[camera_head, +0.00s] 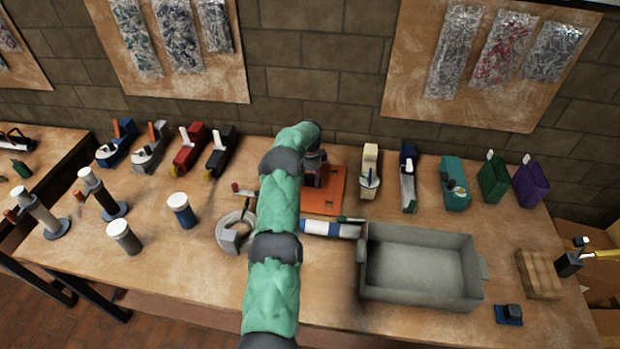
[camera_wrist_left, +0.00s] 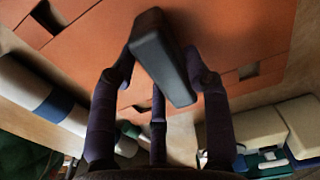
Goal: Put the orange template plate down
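The orange template plate (camera_head: 322,200) is at the back middle of the table, flat, with small slots. It fills the upper part of the left wrist view (camera_wrist_left: 85,55). A dark block-like handle (camera_wrist_left: 160,55) stands out from it. My left gripper (camera_head: 313,172) is above the plate, pointing down. In the left wrist view its fingers (camera_wrist_left: 160,75) are closed in around the handle and seem to touch its sides. Whether the plate rests on the table or is slightly above it, I cannot tell. My arm hides part of the plate's left side.
A grey bin (camera_head: 420,265) stands front right of the plate. A white and blue tube (camera_head: 330,229) lies just in front of it. A grey round tool (camera_head: 235,233) is to the left. Several coloured tools stand along the back, with a cream one (camera_head: 369,165) closest on the right.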

